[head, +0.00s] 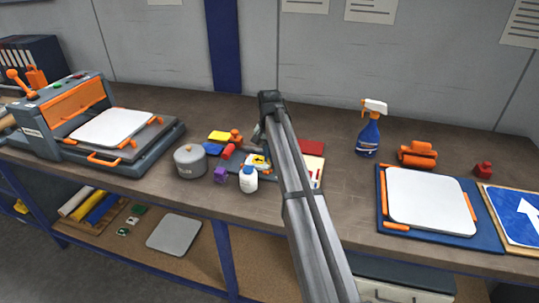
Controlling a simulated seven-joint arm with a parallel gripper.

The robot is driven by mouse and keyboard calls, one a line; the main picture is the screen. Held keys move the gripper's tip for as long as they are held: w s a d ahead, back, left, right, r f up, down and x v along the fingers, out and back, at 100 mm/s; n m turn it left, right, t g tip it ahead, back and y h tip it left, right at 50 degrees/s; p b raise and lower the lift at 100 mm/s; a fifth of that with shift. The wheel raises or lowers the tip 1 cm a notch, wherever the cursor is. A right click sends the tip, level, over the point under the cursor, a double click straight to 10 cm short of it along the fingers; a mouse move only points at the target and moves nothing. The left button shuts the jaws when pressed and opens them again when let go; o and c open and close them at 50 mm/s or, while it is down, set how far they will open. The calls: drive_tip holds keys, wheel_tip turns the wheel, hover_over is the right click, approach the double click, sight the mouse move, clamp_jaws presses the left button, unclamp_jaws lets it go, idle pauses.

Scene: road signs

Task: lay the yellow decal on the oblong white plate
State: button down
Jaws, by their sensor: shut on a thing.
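My arm rises through the middle and bends down at its dark top joint. My gripper (258,136) shows only in part beside the arm, low over a cluster of small things. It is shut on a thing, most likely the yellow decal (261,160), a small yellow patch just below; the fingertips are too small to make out. One white plate (110,128) lies on the press at left. The other white plate (431,201) lies on a blue board with orange clips at right. I cannot tell which one is the oblong one.
A grey lidded pot (190,162), a white bottle (249,180) and a purple block (220,175) stand left of my arm. A yellow block (219,136) lies behind them. A spray bottle (369,130) and orange rollers (417,155) stand at right.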

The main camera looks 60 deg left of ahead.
drive_tip(key=c, duration=0.5)
unclamp_jaws()
idle(0.3)
drive_tip(key=shift+r, duration=0.1)
idle(0.3)
drive_tip(key=shift+r, duration=3.45)
